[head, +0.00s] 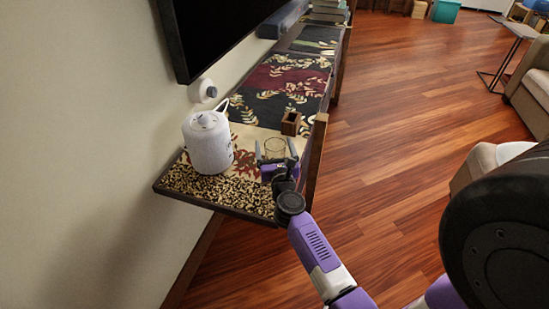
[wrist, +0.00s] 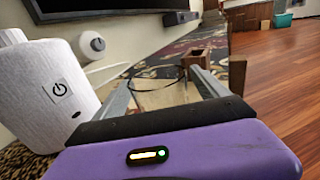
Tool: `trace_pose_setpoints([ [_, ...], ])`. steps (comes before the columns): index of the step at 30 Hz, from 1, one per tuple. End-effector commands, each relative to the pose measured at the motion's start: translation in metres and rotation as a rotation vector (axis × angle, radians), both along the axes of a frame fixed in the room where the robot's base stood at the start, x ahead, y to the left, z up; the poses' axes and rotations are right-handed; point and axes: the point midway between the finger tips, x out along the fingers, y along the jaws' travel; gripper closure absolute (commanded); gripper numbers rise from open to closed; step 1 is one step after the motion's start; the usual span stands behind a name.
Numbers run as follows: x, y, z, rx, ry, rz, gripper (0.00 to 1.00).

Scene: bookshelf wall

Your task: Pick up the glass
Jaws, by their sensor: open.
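The clear glass (head: 275,148) stands upright on the patterned shelf top, near its right edge. My gripper (head: 275,143) is at the glass, with its fingers apart on the left and right sides of it. In the wrist view the glass (wrist: 160,96) shows faintly, with a dark curved rim line, between the two open fingers of my gripper (wrist: 162,77). I cannot tell whether either finger touches the glass.
A white speaker-like canister (head: 208,143) with a power mark stands close to the left. A small brown wooden box (head: 291,123) stands just behind the glass. A raised wooden edge (head: 316,158) runs along the right. A television (head: 215,35) hangs on the wall above.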

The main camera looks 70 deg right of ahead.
Motion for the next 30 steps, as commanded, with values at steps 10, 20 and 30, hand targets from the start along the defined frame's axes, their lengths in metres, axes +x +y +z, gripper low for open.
trace_pose_setpoints([
  [10,0.0067,-0.0107,-0.0006,0.001,0.001,0.001,0.16],
  [20,0.0066,-0.0105,-0.0005,0.000,0.001,0.001,0.73],
  [30,0.0067,-0.0105,0.0010,-0.001,0.000,0.001,0.90],
])
